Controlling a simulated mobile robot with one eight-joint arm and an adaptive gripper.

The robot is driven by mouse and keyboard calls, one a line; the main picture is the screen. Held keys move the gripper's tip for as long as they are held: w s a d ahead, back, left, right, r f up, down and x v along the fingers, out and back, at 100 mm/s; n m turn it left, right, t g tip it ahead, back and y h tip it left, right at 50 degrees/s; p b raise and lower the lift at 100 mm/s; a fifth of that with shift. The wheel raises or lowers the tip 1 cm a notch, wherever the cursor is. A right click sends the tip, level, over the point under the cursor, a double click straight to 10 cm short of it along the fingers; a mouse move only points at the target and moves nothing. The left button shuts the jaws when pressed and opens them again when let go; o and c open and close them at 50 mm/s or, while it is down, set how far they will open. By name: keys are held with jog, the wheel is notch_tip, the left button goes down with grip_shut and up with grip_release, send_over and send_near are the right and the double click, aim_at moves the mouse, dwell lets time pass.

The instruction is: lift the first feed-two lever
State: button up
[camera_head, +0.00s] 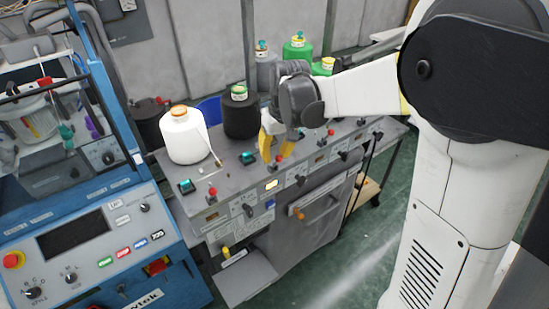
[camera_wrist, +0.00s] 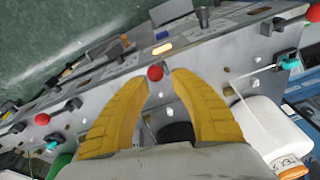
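Several red-knobbed levers stand in a row on the grey machine's top. One red knob (camera_wrist: 155,73) shows between my fingertips in the wrist view; in the head view its lever (camera_head: 279,158) is partly screened by the yellow fingers. My gripper (camera_head: 276,158) points down over the machine. In the wrist view its fingers (camera_wrist: 163,74) are apart, one on each side of the knob, with a visible gap. I cannot tell whether either finger touches it. Another red-knobbed lever (camera_head: 212,192) stands to the left, and one (camera_head: 330,132) to the right. Lever labels are too small to read.
A white yarn cone (camera_head: 186,137) and a black cone (camera_head: 240,114) stand behind the levers. A green cone (camera_head: 298,51) is farther back. Teal-topped switches (camera_head: 186,186) sit nearby. A blue machine (camera_head: 95,235) stands at left. Open green floor lies at right.

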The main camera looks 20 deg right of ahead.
aim_at(280, 156)
jog(key=r, duration=0.3)
jog(key=s+r, duration=0.1)
jog(key=r, duration=0.6)
jog(key=shift+s+d, duration=0.35)
jog(key=shift+s, duration=0.05)
jog(key=shift+f, duration=0.1)
jog(key=shift+f, duration=0.1)
